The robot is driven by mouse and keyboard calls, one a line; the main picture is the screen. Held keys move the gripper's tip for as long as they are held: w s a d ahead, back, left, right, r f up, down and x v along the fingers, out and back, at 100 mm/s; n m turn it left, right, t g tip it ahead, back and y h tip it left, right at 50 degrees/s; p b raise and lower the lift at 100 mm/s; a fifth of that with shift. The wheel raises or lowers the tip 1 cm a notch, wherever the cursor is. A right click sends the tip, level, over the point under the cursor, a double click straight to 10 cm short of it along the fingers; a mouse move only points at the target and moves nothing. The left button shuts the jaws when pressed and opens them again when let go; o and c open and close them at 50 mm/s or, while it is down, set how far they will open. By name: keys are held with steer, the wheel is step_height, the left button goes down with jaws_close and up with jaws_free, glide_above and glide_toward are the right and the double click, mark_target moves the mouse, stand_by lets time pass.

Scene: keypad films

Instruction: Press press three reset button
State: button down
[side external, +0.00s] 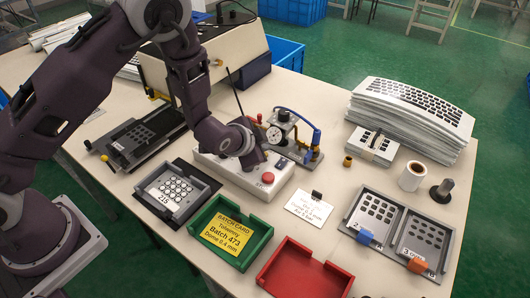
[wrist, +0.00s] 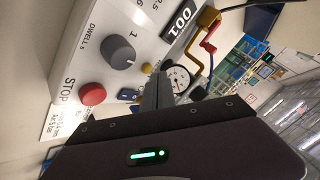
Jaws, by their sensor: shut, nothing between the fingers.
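A white control box (side external: 232,170) stands in the middle of the table; it also shows in the wrist view (wrist: 133,18). It carries a red STOP button (wrist: 92,93), seen also in the side view (side external: 268,178), a grey DWELL knob (wrist: 117,52) and a display reading 001 (wrist: 183,20). A small yellow round part (wrist: 146,69) is near the box edge. I can read no reset label, so I cannot tell which part is the reset button. My gripper (wrist: 158,88) is shut and empty, over the box. In the side view my wrist hides part of the box and the fingertips.
A dial gauge (side external: 274,134) on a small press stands just behind the box. A green tray (side external: 262,238), a red tray (side external: 305,280) and a grey keypad holder (side external: 151,178) are in front. Stacked keypad sheets (side external: 410,118) are at the right.

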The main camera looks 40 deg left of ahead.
steer(key=shift+f, duration=0.1)
stand_by(0.3)
steer(key=shift+f, duration=0.35)
steer(key=shift+r, duration=0.1)
step_height(320, 180, up, 7)
stand_by(0.8)
stand_by(0.4)
steer(key=s+a+r+n+g+h, duration=0.1)
steer(key=s+a+r+n, duration=0.15)
steer(key=s+r, duration=0.8)
steer(key=s+a+r+n+g+h, duration=0.15)
steer(key=s+r+n, duration=0.25)
steer(key=s+r, duration=0.65)
steer(key=s+a+n+g+y, duration=0.1)
steer(key=s+a, duration=0.1)
steer(key=s, duration=1)
steer(key=shift+s+a+f, duration=0.25)
steer(key=shift+a+f, duration=0.1)
